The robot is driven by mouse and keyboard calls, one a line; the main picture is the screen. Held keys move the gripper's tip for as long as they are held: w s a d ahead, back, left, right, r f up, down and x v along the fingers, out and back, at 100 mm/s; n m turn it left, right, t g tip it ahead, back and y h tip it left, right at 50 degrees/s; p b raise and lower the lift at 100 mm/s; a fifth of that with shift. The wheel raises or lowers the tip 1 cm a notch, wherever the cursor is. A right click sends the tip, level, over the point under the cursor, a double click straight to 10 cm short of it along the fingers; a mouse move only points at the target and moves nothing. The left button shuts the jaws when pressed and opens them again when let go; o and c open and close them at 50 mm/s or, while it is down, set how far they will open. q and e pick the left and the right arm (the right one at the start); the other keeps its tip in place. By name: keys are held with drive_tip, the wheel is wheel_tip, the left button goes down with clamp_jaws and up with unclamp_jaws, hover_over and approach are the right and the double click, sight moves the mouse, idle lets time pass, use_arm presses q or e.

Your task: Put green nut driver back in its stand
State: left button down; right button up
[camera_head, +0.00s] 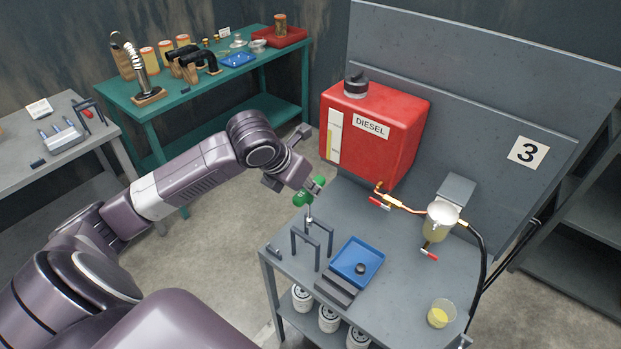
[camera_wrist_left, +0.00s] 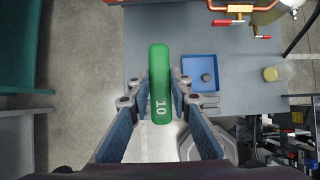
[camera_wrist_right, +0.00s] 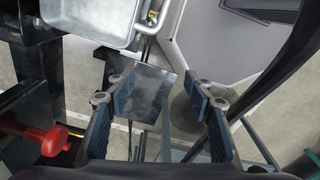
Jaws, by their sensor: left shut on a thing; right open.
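The green nut driver (camera_head: 302,197) is in my left gripper (camera_head: 313,186), above the near left edge of the grey bench. Its metal shaft points down toward a dark frame stand (camera_head: 318,238); I cannot tell whether the tip is in the stand. In the left wrist view the green handle (camera_wrist_left: 158,80), marked 10, lies between the fingers of the left gripper (camera_wrist_left: 160,115). In the right wrist view my right gripper (camera_wrist_right: 162,100) is open, with no object clearly held between its fingers. The right gripper is not seen in the head view.
A blue tray (camera_head: 341,262) with a dark ring (camera_head: 360,268) sits right of the stand. A red diesel tank (camera_head: 375,130), a fuel filter (camera_head: 440,222) and a cup (camera_head: 441,313) are farther right. A green table (camera_head: 150,108) stands behind. A red knob (camera_wrist_right: 55,140) is near the right gripper.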

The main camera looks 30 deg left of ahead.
sight(311, 220)
use_arm(q)
drive_tip(key=f, duration=0.3)
drive_tip(key=shift+w+d+f, duration=0.15)
drive_tip(key=shift+w+d, duration=0.15)
drive_tip(key=shift+d, duration=0.1)
drive_tip(key=shift+s+a+f, duration=0.1)
drive_tip(key=shift+f, duration=1)
drive_tip(key=shift+f+b, duration=0.85)
drive_tip(key=shift+f, duration=0.7)
drive_tip(key=shift+f+b, duration=0.55)
drive_tip(key=shift+f, duration=1.15)
use_arm(e)
drive_tip(key=f, duration=0.2)
drive_tip(key=w+f, duration=0.1)
drive_tip(key=shift+d+f, duration=0.1)
drive_tip(key=shift+d, duration=0.2)
drive_tip(key=shift+w+d, duration=0.1)
drive_tip(key=shift+d, duration=0.2)
